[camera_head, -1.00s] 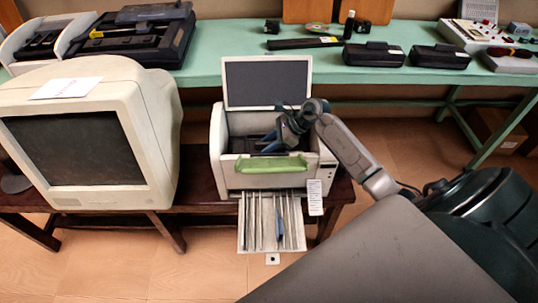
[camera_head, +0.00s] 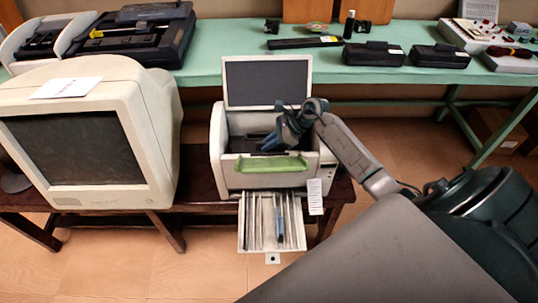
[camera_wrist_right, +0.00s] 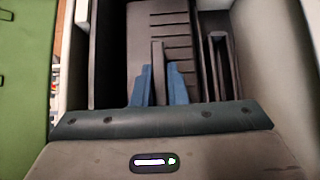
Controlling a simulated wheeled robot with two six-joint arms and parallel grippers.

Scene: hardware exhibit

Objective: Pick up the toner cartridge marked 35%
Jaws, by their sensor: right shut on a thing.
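My right gripper (camera_head: 270,143) reaches down into the open top of a beige printer (camera_head: 217,140). In the right wrist view, its blue fingers (camera_wrist_right: 159,72) are shut on a thin dark grey upright tab (camera_wrist_right: 158,52). The tab stands in front of a dark ribbed part (camera_wrist_right: 167,22) inside the printer. I cannot tell whether the tab belongs to a toner cartridge. Two black cases (camera_head: 373,54) and a long dark bar (camera_head: 303,43) with a yellow label lie on the green table. No 35% mark is legible. My left gripper is not in view.
The printer's grey lid (camera_head: 267,82) stands up behind the opening, and a green flap (camera_head: 270,165) is at its front. A slatted tray (camera_head: 247,225) sticks out below. A bulky monitor (camera_head: 75,145) stands at the left. A green table (camera_head: 215,65) runs behind.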

